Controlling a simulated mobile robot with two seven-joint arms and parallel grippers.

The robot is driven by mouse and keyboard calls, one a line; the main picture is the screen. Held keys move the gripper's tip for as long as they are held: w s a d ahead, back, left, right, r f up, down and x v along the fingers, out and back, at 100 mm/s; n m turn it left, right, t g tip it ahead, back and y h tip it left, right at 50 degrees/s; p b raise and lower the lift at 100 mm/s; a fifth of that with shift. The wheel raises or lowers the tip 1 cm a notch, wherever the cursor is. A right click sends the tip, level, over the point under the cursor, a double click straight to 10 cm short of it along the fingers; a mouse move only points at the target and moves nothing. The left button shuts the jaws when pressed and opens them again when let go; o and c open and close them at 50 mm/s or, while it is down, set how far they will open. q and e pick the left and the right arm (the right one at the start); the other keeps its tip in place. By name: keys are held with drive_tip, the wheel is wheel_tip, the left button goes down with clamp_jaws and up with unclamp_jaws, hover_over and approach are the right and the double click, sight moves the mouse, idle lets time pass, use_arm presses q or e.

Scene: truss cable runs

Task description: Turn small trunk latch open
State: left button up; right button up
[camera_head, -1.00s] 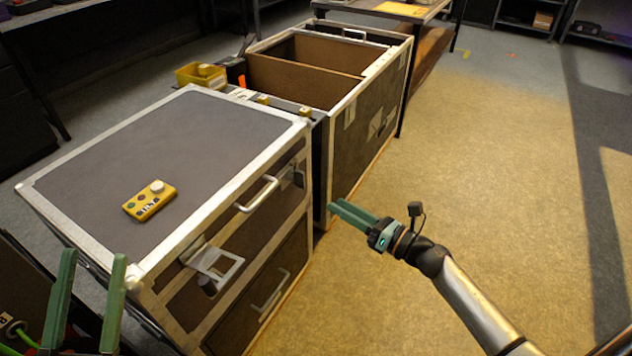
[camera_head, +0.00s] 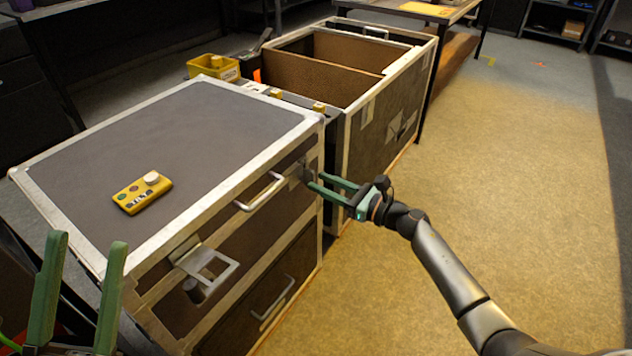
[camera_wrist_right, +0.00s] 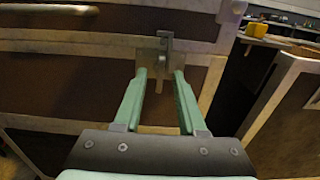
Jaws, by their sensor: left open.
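The small trunk (camera_head: 180,125) is a dark closed case with silver edges. Its front right latch (camera_head: 303,172) is partly hidden by my right gripper (camera_head: 313,181). In the right wrist view this latch (camera_wrist_right: 164,46) is a grey metal plate and lever, with its lower end between my right fingertips (camera_wrist_right: 160,75). The right fingers are apart on either side of it; I cannot tell whether they touch it. The left latch (camera_head: 208,264) has its metal loop sticking out from the front. My left gripper (camera_head: 87,243) is open and empty at the lower left, beside the trunk.
A yellow remote (camera_head: 142,193) lies on the trunk lid. A silver handle (camera_head: 260,191) sits between the latches. A larger open trunk (camera_head: 398,125) stands behind, with a yellow bin (camera_head: 213,68) nearby. The floor (camera_head: 500,190) on the right is clear.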

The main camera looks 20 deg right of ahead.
sight(309, 173)
drive_tip(key=shift+x, duration=1.25)
clamp_jaws()
